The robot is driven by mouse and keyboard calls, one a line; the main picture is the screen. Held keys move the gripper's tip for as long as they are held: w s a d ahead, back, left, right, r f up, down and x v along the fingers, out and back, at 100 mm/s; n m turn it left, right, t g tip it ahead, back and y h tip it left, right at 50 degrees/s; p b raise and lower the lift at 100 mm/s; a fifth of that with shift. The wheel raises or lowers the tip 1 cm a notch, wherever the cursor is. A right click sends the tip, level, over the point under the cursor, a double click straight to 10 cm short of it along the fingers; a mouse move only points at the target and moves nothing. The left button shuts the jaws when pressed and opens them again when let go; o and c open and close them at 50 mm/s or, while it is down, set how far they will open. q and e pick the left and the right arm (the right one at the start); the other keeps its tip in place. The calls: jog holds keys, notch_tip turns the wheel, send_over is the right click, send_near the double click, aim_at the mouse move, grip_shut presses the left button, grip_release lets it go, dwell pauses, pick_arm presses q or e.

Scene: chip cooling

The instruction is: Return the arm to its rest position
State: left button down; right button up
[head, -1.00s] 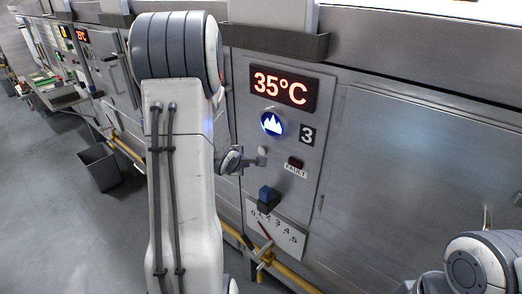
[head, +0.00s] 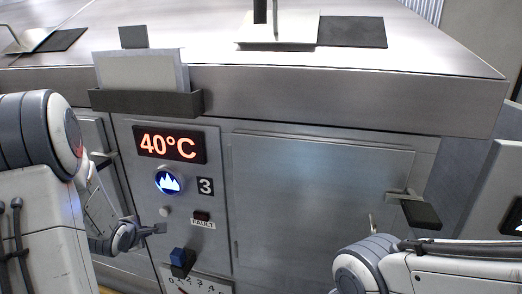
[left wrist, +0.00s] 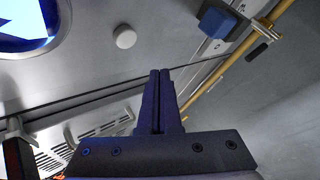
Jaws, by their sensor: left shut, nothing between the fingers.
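My left arm comes in at the left of the head view. Its gripper (head: 153,229) is shut and empty, held in front of the station 3 panel, left of the blue knob (head: 182,259) and below the round white button (head: 165,211). In the left wrist view the two dark fingers (left wrist: 160,75) lie together with nothing between them. The round blue-lit mountain sign (left wrist: 28,22) and the blue knob (left wrist: 216,20) show beyond them. Part of my right arm shows at the lower right of the head view; its gripper is out of view.
The panel has a red display (head: 170,145) reading 40°C and a dark fault lamp (head: 202,215). A metal door (head: 320,190) with a dark-gripped handle (head: 420,213) is to the right. A dark holder (head: 147,102) with a card juts out above the display.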

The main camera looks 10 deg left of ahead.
pick_arm(q)
jog(key=s+d+f+m+g+h+b, duration=0.2)
jog(key=s+d+m+b, duration=0.1)
jog(key=d+m, duration=0.8)
jog(key=s+d+f+m+g+h+b, duration=0.1)
jog(key=s+d+m+g+b, duration=0.35)
jog(key=d, duration=1.15)
jog(key=s+d+m+g+b, duration=0.1)
jog(key=s+d+m, duration=0.4)
jog(key=s+m, duration=0.3)
jog(key=s+d+f+m+g+h+b, duration=0.1)
jog(key=s+d+m, duration=0.4)
jog(key=s+m, duration=0.3)
jog(key=shift+s+d+f+g, duration=0.15)
jog(key=shift+s+f+g, duration=0.2)
jog(key=shift+s, duration=0.8)
